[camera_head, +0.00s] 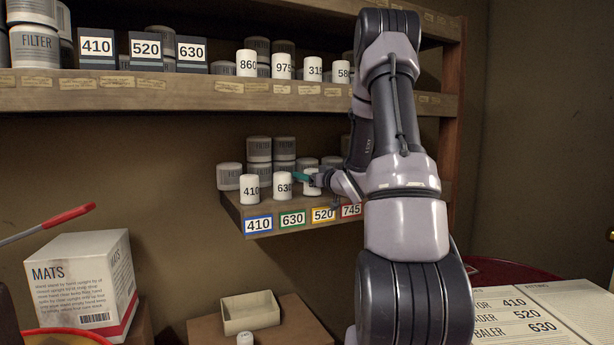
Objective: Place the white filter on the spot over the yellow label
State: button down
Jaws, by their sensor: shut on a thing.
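The yellow label (323,214), reading 520, is on the front edge of the lower shelf, between the green 630 label (292,219) and the red 745 label (351,210). My gripper (308,179) is at the shelf above the yellow label, with a teal finger showing. It is shut on a white filter (309,190), whose number is mostly hidden by the gripper. I cannot tell whether the filter's base touches the shelf. White filters marked 410 (250,188) and 630 (282,186) stand upright to its left, over the blue 410 label (258,225) and the green label.
Grey filter cans (259,149) stand behind on the lower shelf. The upper shelf (200,95) holds white filters marked 860, 975 and others. Below are an open tray (250,313), a small white filter (245,339) and a MATS box (83,283). My arm hides the lower shelf's right part.

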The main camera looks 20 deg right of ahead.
jog(key=shift+f, duration=0.1)
grip_release()
jog(key=shift+f, duration=0.1)
jog(key=shift+s+r, duration=0.15)
jog(key=shift+r, duration=0.05)
jog(key=v, duration=1.1)
jog(key=s+a+r+m+g+h, duration=0.4)
jog(key=s+r+m+g+h, duration=0.1)
jog(key=r+h, duration=0.25)
jog(key=s+a+g+y, duration=0.2)
jog(key=s+a+y, duration=0.1)
jog(key=s+a, duration=0.5)
jog(key=s+a+m+g+y, duration=0.1)
jog(key=s+a+g+y, duration=0.2)
jog(key=s+a, duration=0.5)
jog(key=s, duration=0.4)
jog(key=shift+s+r+g, duration=0.3)
jog(key=shift+s, duration=0.1)
